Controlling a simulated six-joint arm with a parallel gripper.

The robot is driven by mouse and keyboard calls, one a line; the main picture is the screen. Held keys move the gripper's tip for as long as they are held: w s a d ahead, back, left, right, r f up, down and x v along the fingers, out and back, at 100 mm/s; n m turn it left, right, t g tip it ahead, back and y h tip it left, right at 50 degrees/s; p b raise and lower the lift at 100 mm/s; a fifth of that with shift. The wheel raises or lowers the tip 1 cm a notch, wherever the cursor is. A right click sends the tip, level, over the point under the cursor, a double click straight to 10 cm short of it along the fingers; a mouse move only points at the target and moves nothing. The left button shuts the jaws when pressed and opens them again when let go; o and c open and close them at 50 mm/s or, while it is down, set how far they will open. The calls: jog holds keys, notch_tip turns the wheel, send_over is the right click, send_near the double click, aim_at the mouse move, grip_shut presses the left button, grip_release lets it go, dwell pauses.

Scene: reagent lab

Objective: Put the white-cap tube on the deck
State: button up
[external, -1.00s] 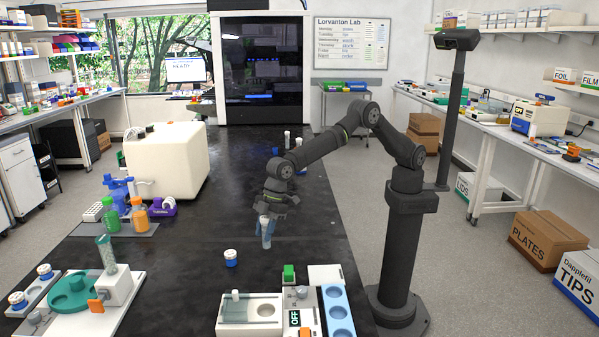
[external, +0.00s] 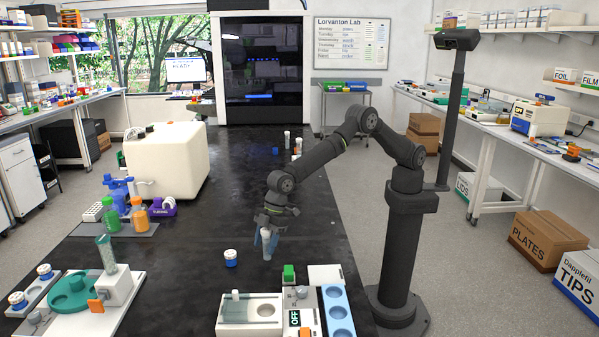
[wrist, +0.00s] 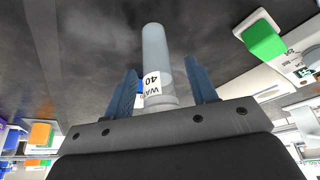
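My gripper (external: 268,243) points down over the black bench top (external: 190,270), its blue fingers around a pale, translucent tube (external: 267,251). In the wrist view the tube (wrist: 154,50) sits between the two fingers (wrist: 165,88), with its wider white end near the palm and a white label reading "WA 40". The tube has travelled with the gripper, so it is held. It looks roughly upright in the external view. I cannot tell whether its lower end touches the bench. No thing is clearly marked as the deck.
A blue-and-white jar (external: 231,258) stands left of the gripper. In front are a white station with a green block (external: 289,272) and a blue tray with round wells (external: 338,312). A turquoise-dish station (external: 75,292) is front left. Small tubes (external: 287,140) stand farther back.

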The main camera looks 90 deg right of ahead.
aim_at(265, 230)
jog(key=v, duration=1.2)
jog(key=shift+r, duration=0.2)
jog(key=x, duration=1.1)
jog(key=shift+f, duration=0.25)
jog(key=shift+w+a+f, duration=0.1)
jog(key=shift+w+a, duration=0.1)
jog(key=shift+r, duration=1.85)
